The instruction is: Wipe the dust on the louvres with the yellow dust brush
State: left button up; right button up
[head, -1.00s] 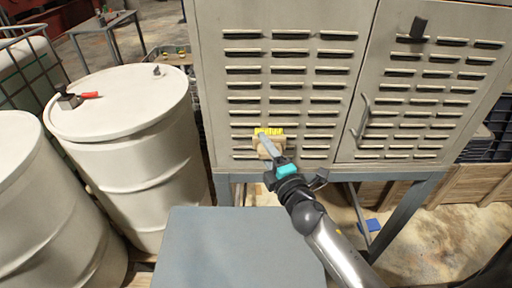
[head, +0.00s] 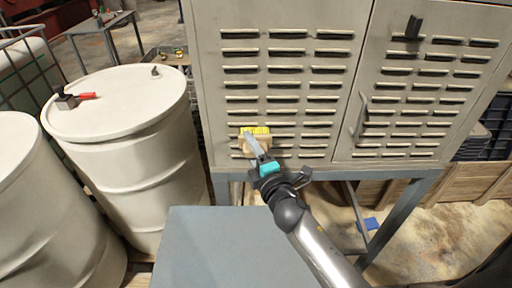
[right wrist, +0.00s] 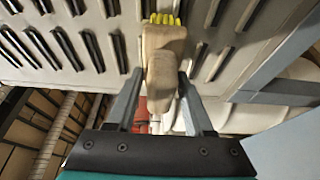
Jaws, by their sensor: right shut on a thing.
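The yellow dust brush (head: 254,131) has yellow bristles and a pale wooden body. In the head view its bristles are at the lower left louvres (head: 284,98) of the grey cabinet; whether they touch I cannot tell. My right gripper (head: 260,158) is shut on the brush handle. The right wrist view shows the brush's wooden handle (right wrist: 161,75) between the two fingers, with the yellow bristles beyond it toward the slotted panel. Dust on the louvres cannot be made out clearly. My left gripper is not in view.
White drums (head: 125,150) stand to the left of the cabinet, one with a red-handled tool (head: 75,100) on its lid. A blue-grey tabletop (head: 235,248) lies in front, below my right arm. A door handle (head: 361,118) sticks out from the right door.

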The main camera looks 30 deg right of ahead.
aim_at(245, 156)
jog(key=shift+d+r, duration=0.1)
jog(key=shift+r, duration=0.1)
jog(key=shift+s+a+f, duration=0.15)
jog(key=shift+s+a, duration=0.15)
jog(key=shift+s, duration=0.05)
jog(key=shift+s+a, duration=0.35)
jog(key=shift+s, duration=0.4)
jog(key=shift+s+a, duration=0.35)
jog(key=shift+s, duration=0.35)
jog(key=shift+s+a, duration=0.35)
jog(key=shift+s, duration=0.4)
jog(key=shift+s, duration=0.1)
jog(key=shift+s+a, duration=0.35)
jog(key=shift+s, duration=0.3)
jog(key=shift+s+a, duration=0.3)
jog(key=shift+s, duration=0.3)
